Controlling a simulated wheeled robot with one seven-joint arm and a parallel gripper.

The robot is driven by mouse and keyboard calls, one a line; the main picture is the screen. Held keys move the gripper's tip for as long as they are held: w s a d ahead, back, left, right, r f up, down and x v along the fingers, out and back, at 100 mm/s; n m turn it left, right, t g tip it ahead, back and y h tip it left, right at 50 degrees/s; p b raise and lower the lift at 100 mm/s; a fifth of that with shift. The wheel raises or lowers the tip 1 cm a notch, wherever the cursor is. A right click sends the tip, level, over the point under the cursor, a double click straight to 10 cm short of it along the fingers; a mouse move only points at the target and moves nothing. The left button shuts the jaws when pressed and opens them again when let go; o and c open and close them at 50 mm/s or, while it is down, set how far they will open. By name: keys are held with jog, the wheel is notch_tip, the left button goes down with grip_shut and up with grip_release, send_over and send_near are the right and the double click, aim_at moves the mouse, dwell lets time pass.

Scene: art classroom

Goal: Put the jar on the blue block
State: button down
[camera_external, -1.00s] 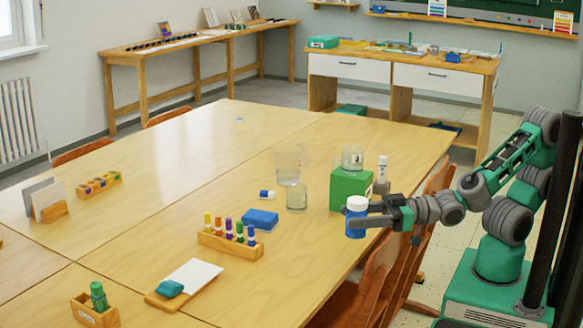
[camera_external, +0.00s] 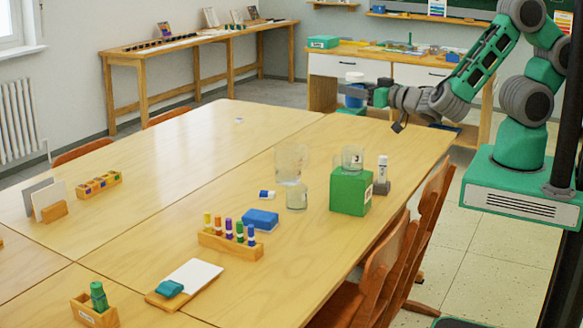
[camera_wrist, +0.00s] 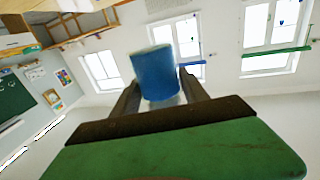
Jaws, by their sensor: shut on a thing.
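In the wrist view the blue jar (camera_wrist: 155,76) is between the two fingers. The blue block (camera_external: 260,219) lies flat on the table, behind the marker rack and well to the left and nearer than my gripper. Its top is bare. A small glass jar (camera_external: 352,158) stands on a green block (camera_external: 350,192).
A tall glass vessel (camera_external: 290,163) and a low glass (camera_external: 297,196) stand between the blue and green blocks. A marker rack (camera_external: 230,247) sits just in front of the blue block. A blue-and-white eraser (camera_external: 266,195) lies behind it. Chairs (camera_external: 390,260) line the right edge.

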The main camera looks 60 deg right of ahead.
aim_at(360, 75)
jog(key=shift+m+h, duration=0.5)
jog(key=shift+h, duration=0.2)
jog(key=d+r+p, duration=0.2)
jog(key=d+r, duration=0.1)
jog(key=shift+s+d+r, duration=0.15)
jog(key=shift+d+r, duration=0.1)
jog(key=shift+r, duration=0.05)
jog(key=shift+f, duration=0.25)
jog(key=s+a+f+n+y+b, duration=0.3)
jog(key=a+f+n+y+b, duration=0.35)
jog(key=a+f+b, duration=1.9)
jog(key=s+a+n+g+y+b, duration=0.15)
jog(key=s+a+y+b, duration=0.4)
jog(key=a+b, duration=0.6)
jog(key=s+a+r+n+g+y+b, duration=0.2)
jog(key=s+a+r+n+y, duration=0.1)
jog(key=a, duration=0.6)
jog(key=shift+s+a+r+y, duration=0.3)
jog(key=shift+s+r+y, duration=0.1)
jog(key=shift+s+y, duration=0.25)
